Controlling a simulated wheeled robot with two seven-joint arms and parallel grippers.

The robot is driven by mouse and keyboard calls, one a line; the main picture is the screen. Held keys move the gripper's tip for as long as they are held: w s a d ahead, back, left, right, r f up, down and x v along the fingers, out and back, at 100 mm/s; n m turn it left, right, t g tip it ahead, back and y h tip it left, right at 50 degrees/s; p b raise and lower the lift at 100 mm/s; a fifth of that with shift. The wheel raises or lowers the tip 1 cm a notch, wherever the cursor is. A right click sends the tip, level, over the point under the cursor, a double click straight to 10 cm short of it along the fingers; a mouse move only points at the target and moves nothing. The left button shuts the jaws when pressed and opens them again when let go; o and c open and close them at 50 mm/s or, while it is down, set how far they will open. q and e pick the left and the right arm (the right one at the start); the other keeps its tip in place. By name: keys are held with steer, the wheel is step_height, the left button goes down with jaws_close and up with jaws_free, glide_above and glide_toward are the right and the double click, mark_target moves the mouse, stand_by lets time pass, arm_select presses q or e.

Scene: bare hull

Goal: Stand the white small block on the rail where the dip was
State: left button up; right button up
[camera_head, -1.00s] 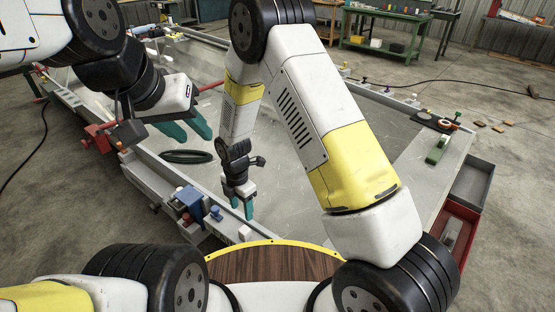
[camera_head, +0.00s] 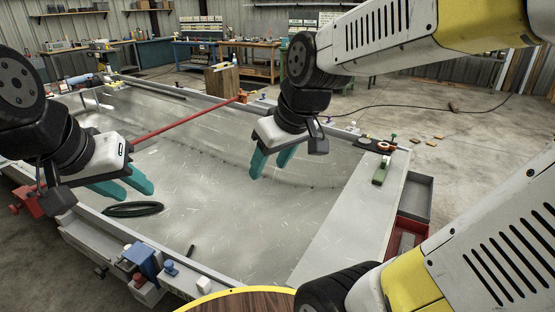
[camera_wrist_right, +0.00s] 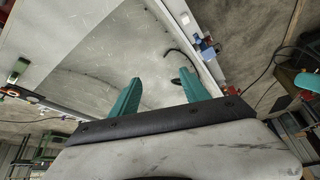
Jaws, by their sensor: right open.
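A white small block (camera_head: 204,285) stands on the near rail (camera_head: 186,275) at the bottom of the head view, right of a small blue piece. I cannot make out a dip in the rail. My right gripper (camera_head: 268,172) hangs over the middle of the pale panel, its teal fingers open and empty, well away from the block.
A blue clamp (camera_head: 145,258) and a small blue piece (camera_head: 170,268) sit along the near rail. A red rod (camera_head: 190,121) crosses the panel. A green block (camera_head: 380,172) and an orange ring (camera_head: 384,146) are at the right edge. The middle panel is clear.

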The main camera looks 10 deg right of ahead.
steer(key=s+d+r+m+t, duration=0.1)
steer(key=s+d+r+m, duration=0.1)
steer(key=s+m, duration=0.2)
steer(key=shift+s+d, duration=0.3)
steer(key=shift+s, duration=0.45)
steer(key=shift+r, duration=0.1)
stand_by(0.4)
